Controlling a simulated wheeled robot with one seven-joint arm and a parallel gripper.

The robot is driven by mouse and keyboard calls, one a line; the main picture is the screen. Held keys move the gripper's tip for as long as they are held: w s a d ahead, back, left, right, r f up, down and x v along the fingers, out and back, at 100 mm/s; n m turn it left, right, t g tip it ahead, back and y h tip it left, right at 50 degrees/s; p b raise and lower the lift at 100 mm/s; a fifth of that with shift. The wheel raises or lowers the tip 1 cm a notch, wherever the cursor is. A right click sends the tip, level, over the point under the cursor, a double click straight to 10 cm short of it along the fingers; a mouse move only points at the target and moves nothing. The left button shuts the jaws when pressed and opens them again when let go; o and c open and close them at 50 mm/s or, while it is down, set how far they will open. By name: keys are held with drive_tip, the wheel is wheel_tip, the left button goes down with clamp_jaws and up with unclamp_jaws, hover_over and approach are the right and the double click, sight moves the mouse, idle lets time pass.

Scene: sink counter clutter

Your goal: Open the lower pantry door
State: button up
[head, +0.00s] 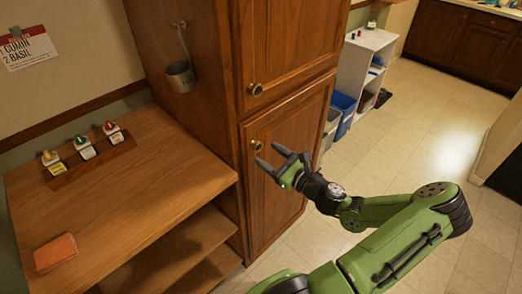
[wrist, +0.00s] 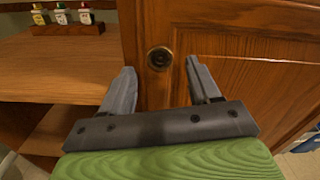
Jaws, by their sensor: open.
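The lower pantry door (head: 285,170) is a brown wooden panel on the tall cabinet and looks shut. Its round brass knob (head: 257,146) is near the door's upper left corner. In the wrist view the knob (wrist: 159,59) sits just beyond and between the fingertips, on the lower door (wrist: 235,75). My gripper (head: 271,157) is open, with its fingers pointing toward the knob. In the wrist view my gripper (wrist: 160,75) has one finger on each side of the knob's line. The knob appears clear of both fingers, with nothing held.
The upper pantry door (head: 290,45) with its own knob (head: 255,89) is above. A wooden shelf unit (head: 130,185) stands left, holding a spice rack (head: 92,155) and an orange sponge (head: 55,252). A metal cup (head: 181,76) hangs on the cabinet side. Blue bins (head: 343,105) stand behind; the floor right is open.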

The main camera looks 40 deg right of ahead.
sight(259, 147)
drive_tip(key=w, duration=0.4)
drive_tip(key=shift+a, duration=0.1)
clamp_jaws()
